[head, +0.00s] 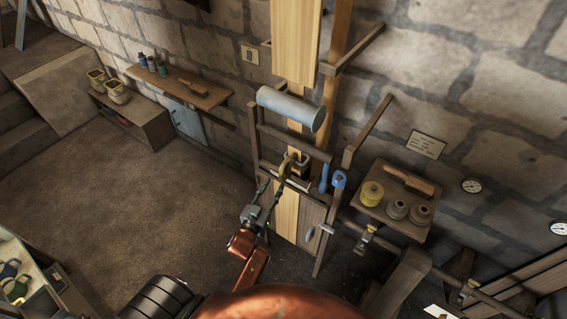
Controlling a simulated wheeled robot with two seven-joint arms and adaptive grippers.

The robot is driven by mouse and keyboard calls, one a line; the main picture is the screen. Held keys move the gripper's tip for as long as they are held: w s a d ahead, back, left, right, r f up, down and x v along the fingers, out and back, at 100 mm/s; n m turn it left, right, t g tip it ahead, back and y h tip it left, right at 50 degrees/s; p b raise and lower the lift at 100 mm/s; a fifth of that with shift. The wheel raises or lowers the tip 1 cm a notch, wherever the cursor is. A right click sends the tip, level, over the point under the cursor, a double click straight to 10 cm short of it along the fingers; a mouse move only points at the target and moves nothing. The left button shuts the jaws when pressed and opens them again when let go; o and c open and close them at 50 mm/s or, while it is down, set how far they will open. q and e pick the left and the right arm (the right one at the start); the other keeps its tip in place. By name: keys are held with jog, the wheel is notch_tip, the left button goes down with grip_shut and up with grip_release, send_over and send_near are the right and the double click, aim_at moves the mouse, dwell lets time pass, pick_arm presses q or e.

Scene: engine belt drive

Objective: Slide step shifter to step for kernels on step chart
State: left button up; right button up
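A tall wooden frame with a pale belt (297,45) stands against the stone wall, with a grey cylinder (292,108) across it. A yellow curved piece (285,170) sits at the front of the frame beside a small dark block; it may be the step shifter, but I cannot tell for sure. A pale card with lines (426,145) hangs on the wall to the right and may be the step chart; its text is too small to read. My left gripper (268,192) is just below and left of the yellow piece, its fingers apart. Contact is unclear. My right gripper does not show.
A blue-handled item (339,180) hangs on the frame's right. A small shelf (398,221) holds a yellow spool, grey spools and a brush. A wall shelf (180,88) and a low bench (150,122) stand at left. The floor (130,190) at left is clear.

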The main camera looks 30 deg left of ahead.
aim_at(280, 175)
pick_arm(q)
jog(key=w, duration=0.5)
jog(key=w+p, duration=0.1)
jog(key=w, duration=0.1)
jog(key=shift+w+a+r, duration=0.1)
jog(key=shift+w+a, duration=0.2)
grip_shut()
dwell(0.4)
